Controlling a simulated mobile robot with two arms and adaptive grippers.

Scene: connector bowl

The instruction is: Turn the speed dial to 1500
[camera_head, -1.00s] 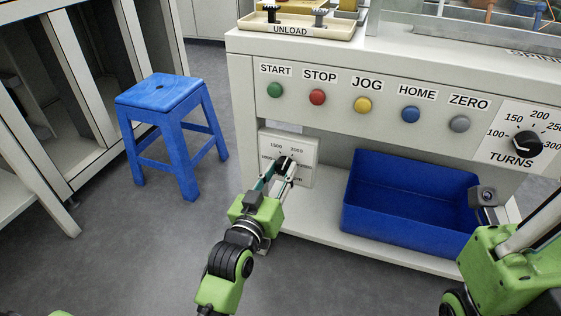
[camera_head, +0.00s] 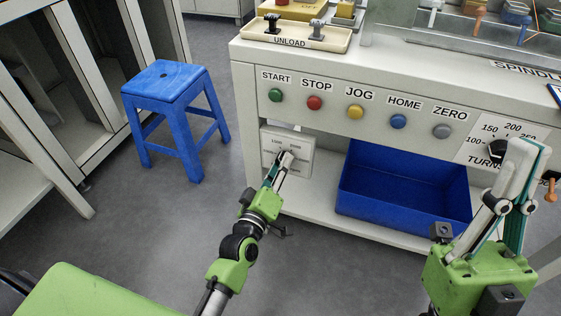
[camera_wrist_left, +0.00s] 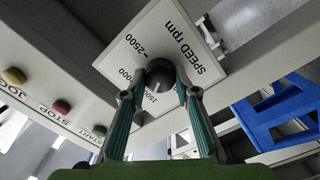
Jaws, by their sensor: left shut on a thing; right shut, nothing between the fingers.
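The speed dial's white panel (camera_head: 296,166) is on the machine's lower left front. In the left wrist view the panel (camera_wrist_left: 190,18) reads SPEED rpm, with 2500 and a partly covered 1500 label. The dark round knob (camera_wrist_left: 160,73) sits between the fingers of my left gripper (camera_wrist_left: 163,88), which is shut on it. A light mark on the knob faces roughly toward the 1500 label; its exact setting is hard to tell. In the head view my left gripper (camera_head: 282,160) hides most of the knob. My right gripper (camera_head: 520,150) is shut and empty, raised at the right.
A row of buttons, including the yellow JOG button (camera_head: 355,112), runs above the dial. The TURNS dial (camera_head: 498,150) is partly behind my right gripper. A blue bin (camera_head: 400,195) stands on the lower shelf. A blue stool (camera_head: 165,82) stands to the left.

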